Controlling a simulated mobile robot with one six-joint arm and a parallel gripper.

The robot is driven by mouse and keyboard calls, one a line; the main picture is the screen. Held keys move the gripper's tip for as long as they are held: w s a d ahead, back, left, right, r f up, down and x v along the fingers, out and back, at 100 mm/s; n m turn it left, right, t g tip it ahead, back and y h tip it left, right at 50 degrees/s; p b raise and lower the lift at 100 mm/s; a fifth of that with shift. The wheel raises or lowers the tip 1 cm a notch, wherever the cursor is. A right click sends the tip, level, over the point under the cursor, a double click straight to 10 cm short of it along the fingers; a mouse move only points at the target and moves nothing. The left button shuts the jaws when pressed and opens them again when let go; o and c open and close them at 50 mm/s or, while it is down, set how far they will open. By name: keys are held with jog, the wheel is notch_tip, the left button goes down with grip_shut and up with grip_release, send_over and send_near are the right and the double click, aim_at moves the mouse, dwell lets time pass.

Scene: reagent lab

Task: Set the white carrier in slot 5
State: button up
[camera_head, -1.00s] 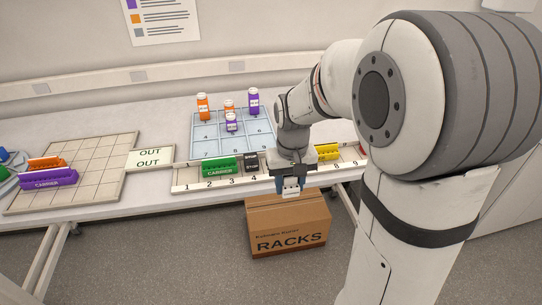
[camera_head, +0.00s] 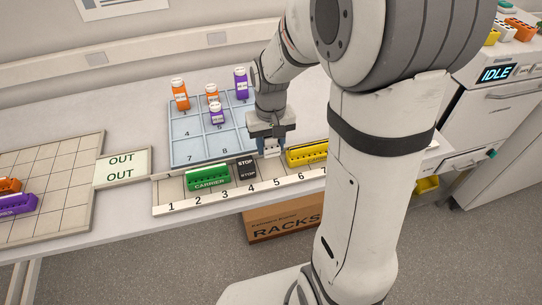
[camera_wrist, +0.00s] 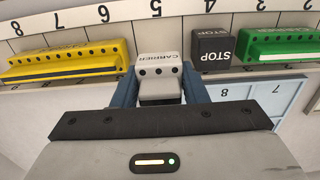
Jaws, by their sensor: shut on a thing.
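My gripper (camera_head: 271,143) is shut on the white carrier (camera_wrist: 159,77), with a blue finger on each side of it in the wrist view. The white carrier (camera_head: 271,148) also shows below the jaws in the head view. It is in line with the number 5 of the numbered rail (camera_head: 225,201), between the black STOP block (camera_head: 246,169) and the yellow carrier (camera_head: 306,156). It looks set toward the rail's back edge; whether it touches the rail I cannot tell.
The green carrier (camera_head: 208,178) sits on the rail left of the STOP block. Behind the rail is a blue numbered grid (camera_head: 187,143) with orange and purple bottles. A RACKS box (camera_head: 285,222) stands below the bench front.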

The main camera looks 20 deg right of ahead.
aim_at(271, 167)
jog(key=shift+f, duration=3.15)
jog(key=shift+f, duration=0.15)
jog(key=o, duration=0.7)
